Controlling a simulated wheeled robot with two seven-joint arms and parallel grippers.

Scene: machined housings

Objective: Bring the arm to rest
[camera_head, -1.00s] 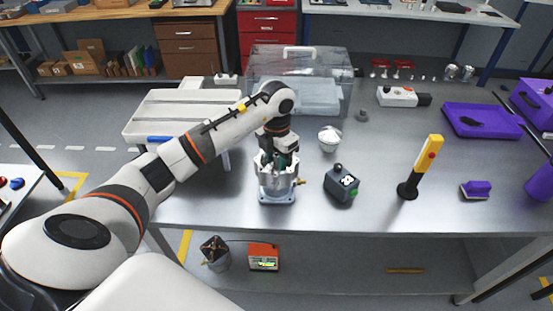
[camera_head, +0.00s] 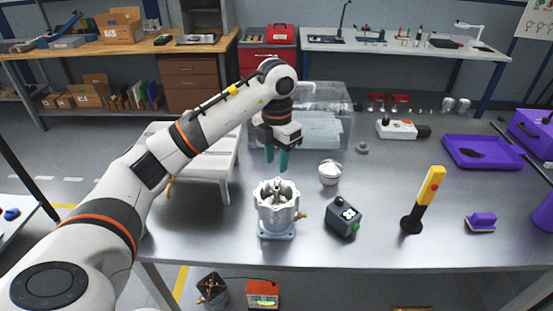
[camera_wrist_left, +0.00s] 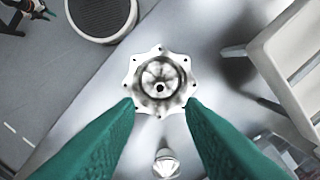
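My left gripper (camera_head: 277,160) hangs above and behind the machined housing (camera_head: 277,208) in the head view, with its green fingers pointing down. The fingers are spread apart, and nothing is between them. The silver housing stands upright on the metal table, its open top showing a hollow inside. In the left wrist view the housing (camera_wrist_left: 160,84) lies beyond the two green fingertips (camera_wrist_left: 160,104), with a dark hole at its centre. My right gripper does not show in either view.
A silver-white domed part (camera_head: 330,171) and a dark box with a green knob (camera_head: 343,216) stand right of the housing. A yellow-black upright device (camera_head: 424,200) is farther right. A transparent case (camera_head: 335,112) is behind the gripper. A white rack (camera_head: 222,165) is left.

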